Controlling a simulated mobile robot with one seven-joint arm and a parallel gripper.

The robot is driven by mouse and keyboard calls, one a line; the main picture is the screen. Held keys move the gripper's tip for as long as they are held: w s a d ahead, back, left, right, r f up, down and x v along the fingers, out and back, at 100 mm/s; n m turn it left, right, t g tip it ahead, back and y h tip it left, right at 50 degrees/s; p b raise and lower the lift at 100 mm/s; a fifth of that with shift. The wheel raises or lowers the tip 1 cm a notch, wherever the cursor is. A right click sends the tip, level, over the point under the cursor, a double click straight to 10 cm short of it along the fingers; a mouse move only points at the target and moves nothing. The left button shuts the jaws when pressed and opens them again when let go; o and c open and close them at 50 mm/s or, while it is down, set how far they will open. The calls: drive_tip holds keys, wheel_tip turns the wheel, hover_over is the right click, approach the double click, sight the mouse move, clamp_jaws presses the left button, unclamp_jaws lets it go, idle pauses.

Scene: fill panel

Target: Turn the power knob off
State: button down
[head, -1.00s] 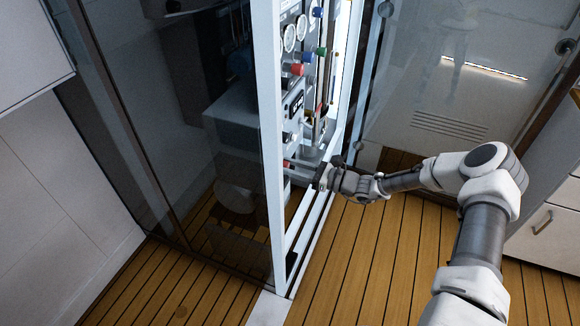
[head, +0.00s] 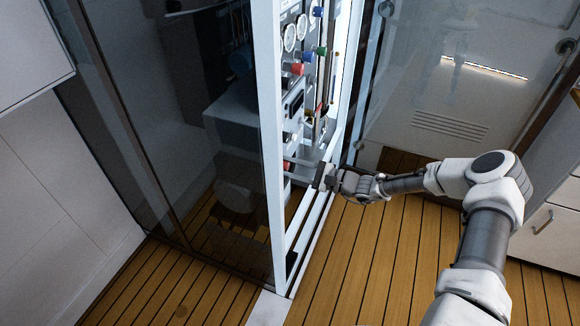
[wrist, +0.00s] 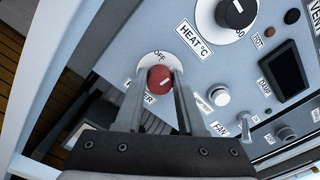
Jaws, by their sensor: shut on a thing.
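The red power knob (wrist: 159,78) sits on a round white dial on the grey panel in the wrist view. "OFF" is printed above it, and the label below it is partly hidden by a finger. My gripper (wrist: 162,88) has one finger on each side of the knob and is shut on it. A pale mark shows on the knob's face, but its exact direction is hard to tell. In the head view the knob is a small red spot (head: 286,165) low on the panel, with my gripper (head: 305,170) reaching it from the right.
A black HEAT knob (wrist: 236,12), a FAN knob (wrist: 243,119) and a dark display (wrist: 283,68) are close by on the panel. The white cabinet frame (head: 270,150) stands left of my gripper. A glass door (head: 450,90) is open at the right.

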drive_tip(key=n, duration=0.5)
drive_tip(key=shift+f+n, duration=0.15)
drive_tip(key=shift+n, duration=0.15)
drive_tip(key=shift+n+b, duration=0.45)
drive_tip(key=shift+n, duration=1.75)
drive_tip(key=c, duration=0.5)
unclamp_jaws()
drive_tip(key=p+v, duration=0.2)
drive_tip(key=v, duration=1.5)
drive_tip(key=shift+d+p, duration=0.2)
drive_tip(key=shift+p, duration=0.1)
